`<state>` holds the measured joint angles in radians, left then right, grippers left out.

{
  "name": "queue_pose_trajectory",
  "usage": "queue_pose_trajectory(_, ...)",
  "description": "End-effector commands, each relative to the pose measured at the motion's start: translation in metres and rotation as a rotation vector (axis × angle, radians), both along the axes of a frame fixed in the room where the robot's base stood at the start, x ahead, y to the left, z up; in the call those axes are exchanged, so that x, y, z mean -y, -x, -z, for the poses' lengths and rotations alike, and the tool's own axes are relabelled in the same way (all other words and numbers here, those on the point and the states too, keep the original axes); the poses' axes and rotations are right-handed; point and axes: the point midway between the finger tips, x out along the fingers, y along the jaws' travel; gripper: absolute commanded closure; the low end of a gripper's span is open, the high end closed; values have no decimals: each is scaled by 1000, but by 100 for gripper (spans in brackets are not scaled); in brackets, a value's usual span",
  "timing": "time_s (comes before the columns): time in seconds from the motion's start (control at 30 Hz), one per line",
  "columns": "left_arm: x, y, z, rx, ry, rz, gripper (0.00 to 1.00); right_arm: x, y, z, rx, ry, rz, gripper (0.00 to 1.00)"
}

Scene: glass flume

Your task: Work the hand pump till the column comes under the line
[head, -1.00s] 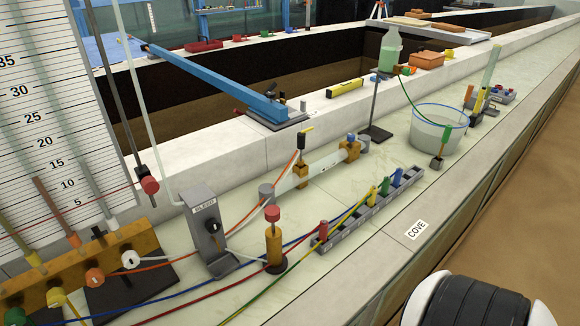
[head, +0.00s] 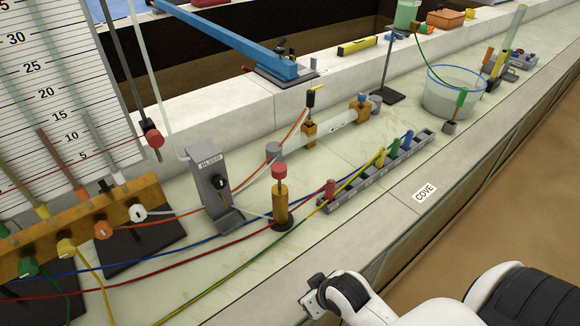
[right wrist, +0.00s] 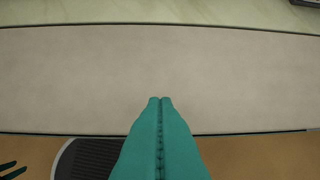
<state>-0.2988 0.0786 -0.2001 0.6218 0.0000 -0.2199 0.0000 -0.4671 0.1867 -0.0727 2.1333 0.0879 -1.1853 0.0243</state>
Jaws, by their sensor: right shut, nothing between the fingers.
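The hand pump appears to be the brass cylinder with a red knob (head: 280,200) on the pale bench in the head view. Behind it at left is a white scale board (head: 75,105) with coloured tubes in front. A brownish column (head: 58,158) rises past a thin red line that runs across the board to a red clamp (head: 153,136). My right gripper (right wrist: 160,99) is shut and empty, its teal fingers together over the pale bench edge in the right wrist view. In the head view my right wrist is at the bottom, apart from the pump. My left gripper is out of view.
A grey BLEED stand (head: 209,180) is left of the pump. A grey rack (head: 385,172) with coloured plugs lies to its right, and hoses cross the bench around it. A clear bucket (head: 450,95) stands further back. The front ledge by the COVE label (head: 425,191) is clear.

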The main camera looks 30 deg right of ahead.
Motion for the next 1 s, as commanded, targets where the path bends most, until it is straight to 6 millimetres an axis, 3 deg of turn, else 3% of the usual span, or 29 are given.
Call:
queue_pose_trajectory(0.03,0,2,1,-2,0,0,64,14,-28,-25,105,-8,7,100)
queue_pose_trajectory(0.2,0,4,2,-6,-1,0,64,49,-99,-124,453,-64,17,100)
queue_pose_trajectory(0.3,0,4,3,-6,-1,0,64,61,-124,-181,625,-97,7,100)
queue_pose_trajectory(0.43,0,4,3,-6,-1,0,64,68,-138,-234,774,-130,-10,100)
queue_pose_trajectory(0.6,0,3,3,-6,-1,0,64,70,-143,-261,849,-151,-20,100)
queue_pose_trajectory(1.0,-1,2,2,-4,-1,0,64,70,-146,-261,850,-151,-20,100)
